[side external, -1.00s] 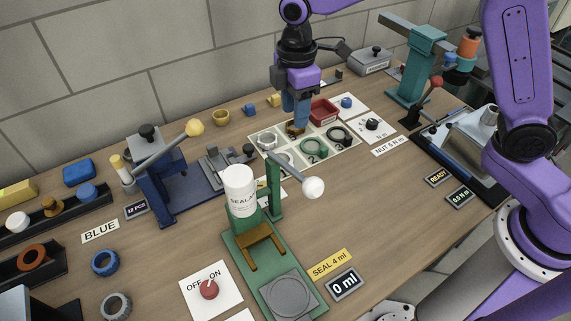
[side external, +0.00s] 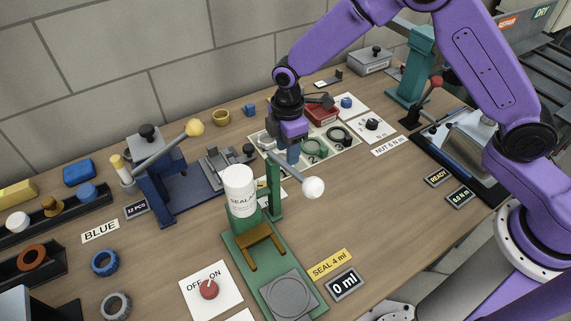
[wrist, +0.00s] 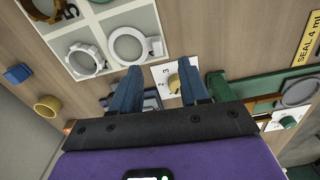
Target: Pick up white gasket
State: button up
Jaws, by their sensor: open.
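The white gasket (wrist: 111,47) is a white ring with a small tab, lying in a light square of the tray (wrist: 153,16) in the wrist view. My gripper (wrist: 159,75) is open and empty, its two blue fingers apart. The left fingertip shows just below the gasket's lower right edge, and the gasket is not between the fingers. In the side view my gripper (side external: 293,158) hangs low over the front of the tray. There the gripper and the green stand largely hide the gasket.
A paler lugged ring (wrist: 72,62) lies beside the gasket. A green ring (side external: 316,147) and a black ring (side external: 346,134) lie in other squares. The green seal stand with its white-knobbed lever (side external: 313,188) is close to my gripper.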

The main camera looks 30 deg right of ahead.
jog(key=shift+w+d+f, duration=0.1)
jog(key=shift+d+f, duration=0.1)
jog(key=shift+f, duration=1.2)
jog(key=shift+d+f, duration=0.15)
jog(key=shift+f, duration=1.2)
grip_shut()
